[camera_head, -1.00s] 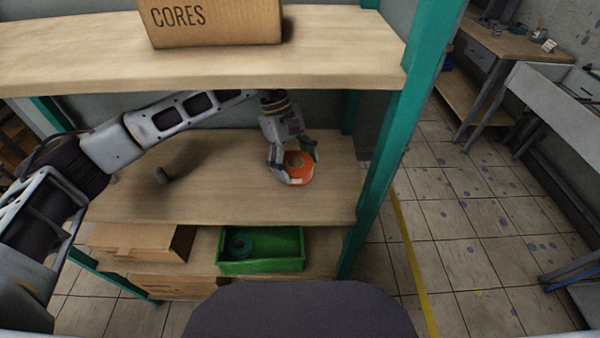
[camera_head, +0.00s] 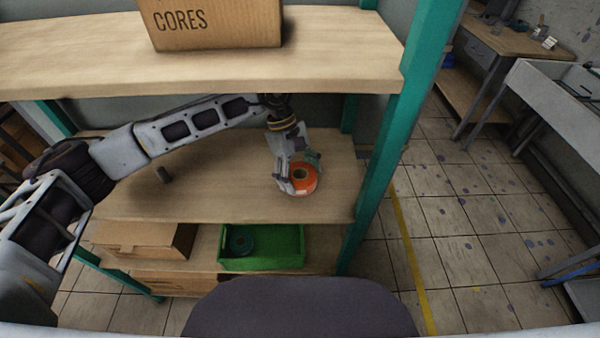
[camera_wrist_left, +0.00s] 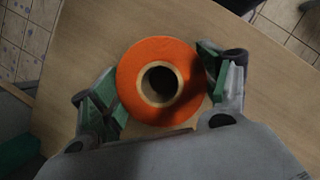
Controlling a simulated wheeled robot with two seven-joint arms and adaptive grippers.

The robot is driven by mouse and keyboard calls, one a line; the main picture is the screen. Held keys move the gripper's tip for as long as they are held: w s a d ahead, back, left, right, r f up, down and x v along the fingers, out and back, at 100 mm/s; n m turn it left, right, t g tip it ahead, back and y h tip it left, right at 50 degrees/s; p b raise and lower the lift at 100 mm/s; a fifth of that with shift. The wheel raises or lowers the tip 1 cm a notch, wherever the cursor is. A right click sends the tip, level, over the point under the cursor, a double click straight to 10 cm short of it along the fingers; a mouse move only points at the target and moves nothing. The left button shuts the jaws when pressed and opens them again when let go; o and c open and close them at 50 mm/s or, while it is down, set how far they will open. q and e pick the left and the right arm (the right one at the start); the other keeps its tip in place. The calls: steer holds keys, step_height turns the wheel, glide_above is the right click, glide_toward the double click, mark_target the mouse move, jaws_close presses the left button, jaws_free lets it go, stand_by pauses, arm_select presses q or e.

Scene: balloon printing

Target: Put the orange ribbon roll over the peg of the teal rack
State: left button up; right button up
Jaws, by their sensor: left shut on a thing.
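The orange ribbon roll (camera_head: 303,180) is at the right part of the middle shelf of the teal rack (camera_head: 388,150). My left gripper (camera_head: 299,172) is shut on it. In the left wrist view the roll (camera_wrist_left: 160,81) sits between the two green-padded fingers (camera_wrist_left: 162,88), with its open core facing the camera. Whether it touches the shelf is hard to tell. The short dark peg (camera_head: 164,175) stands out at the left part of the same shelf, bare, well left of the roll. My right gripper is not in view.
A cardboard box marked CORES (camera_head: 213,22) stands on the upper shelf, above my arm. Below are a green bin (camera_head: 262,262) with a teal roll (camera_head: 240,241) in it and a cardboard box (camera_head: 140,240). The middle shelf between peg and roll is clear.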

arm_select(q)
steer(key=shift+f, duration=0.1)
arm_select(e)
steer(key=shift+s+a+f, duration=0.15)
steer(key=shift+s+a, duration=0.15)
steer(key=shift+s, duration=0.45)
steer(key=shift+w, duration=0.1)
arm_select(q)
steer(key=o, duration=1.1)
steer(key=shift+c, duration=0.2)
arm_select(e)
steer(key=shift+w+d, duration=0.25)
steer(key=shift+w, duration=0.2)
